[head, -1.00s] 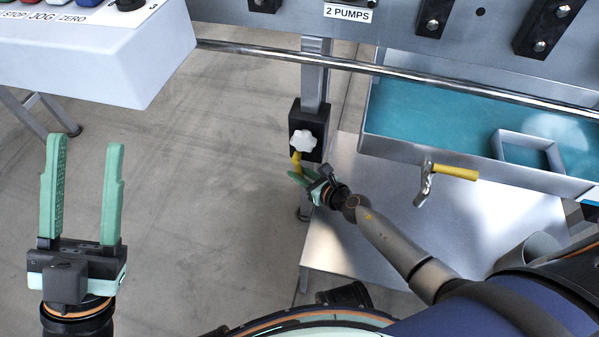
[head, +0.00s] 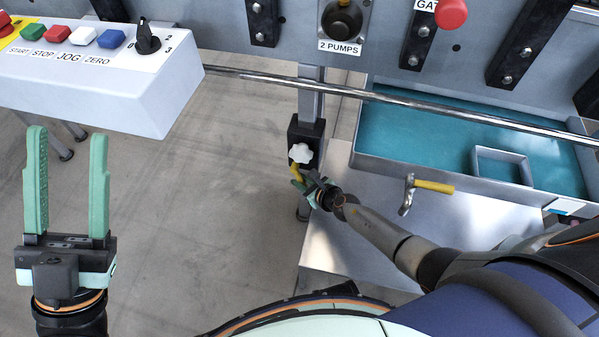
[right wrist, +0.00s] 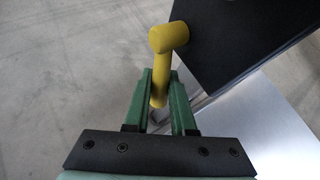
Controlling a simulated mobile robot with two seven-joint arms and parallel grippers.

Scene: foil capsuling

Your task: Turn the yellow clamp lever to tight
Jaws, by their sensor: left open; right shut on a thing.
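In the right wrist view the lever (right wrist: 167,42) has a thick round hub against the black block and a shaft reaching between my fingers. My right gripper (head: 303,182) is shut on this shaft; its green fingers (right wrist: 158,90) lie on either side. The fingers partly hide the lever in the head view. My left gripper (head: 67,150) is open and empty, over the floor at the left.
A grey control box (head: 110,95) with buttons and a dial is above my left gripper. A metal rail (head: 400,102) crosses above the clamp. A teal-floored tray (head: 410,138) and a yellow-handled tap (head: 432,186) are to the right. Open floor lies between my grippers.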

